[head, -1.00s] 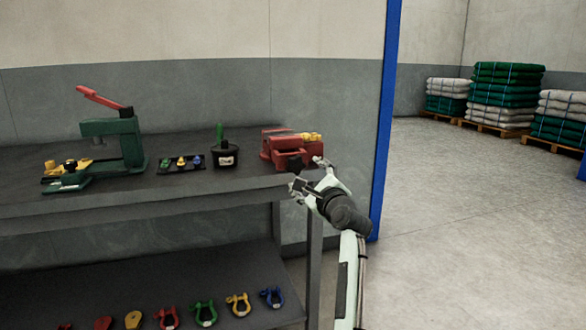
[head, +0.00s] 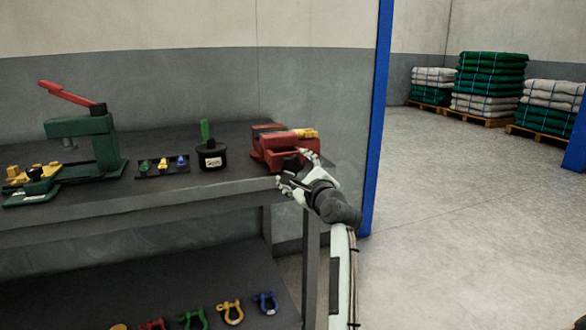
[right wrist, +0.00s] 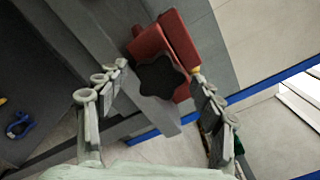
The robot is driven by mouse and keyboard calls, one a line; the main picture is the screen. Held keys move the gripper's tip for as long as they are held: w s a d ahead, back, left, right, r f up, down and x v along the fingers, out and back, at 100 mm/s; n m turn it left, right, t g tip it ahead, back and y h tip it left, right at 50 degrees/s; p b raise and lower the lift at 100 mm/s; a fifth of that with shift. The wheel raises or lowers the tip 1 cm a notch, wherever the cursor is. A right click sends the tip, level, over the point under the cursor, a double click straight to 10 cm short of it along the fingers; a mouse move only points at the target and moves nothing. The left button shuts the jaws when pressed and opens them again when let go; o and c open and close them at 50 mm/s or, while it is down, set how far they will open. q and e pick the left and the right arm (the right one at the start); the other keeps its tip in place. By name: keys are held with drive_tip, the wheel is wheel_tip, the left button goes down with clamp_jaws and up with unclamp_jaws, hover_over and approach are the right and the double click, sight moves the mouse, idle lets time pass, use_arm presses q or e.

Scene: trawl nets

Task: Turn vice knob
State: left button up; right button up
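The red vice (head: 280,146) stands at the right end of the grey workbench, with a yellow piece (head: 305,133) on its top. Its black star-shaped knob (right wrist: 161,78) faces my right wrist camera, in front of the red body (right wrist: 168,42). My right gripper (head: 296,170) is at the bench's front edge, close to the vice; in the right wrist view (right wrist: 153,88) its fingers are spread wide on either side of the knob. Gaps show between the fingers and the knob. The knob is partly hidden by the gripper in the head view. My left gripper is not in view.
On the bench (head: 150,202) stand a green press (head: 85,140) with a red lever, a tray of small coloured parts (head: 162,166) and a black pot (head: 211,156). Coloured shackles (head: 230,312) lie on the lower shelf. A blue post (head: 377,120) stands right of the bench.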

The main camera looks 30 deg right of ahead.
drive_tip(key=c, duration=1)
drive_tip(key=shift+c, duration=0.2)
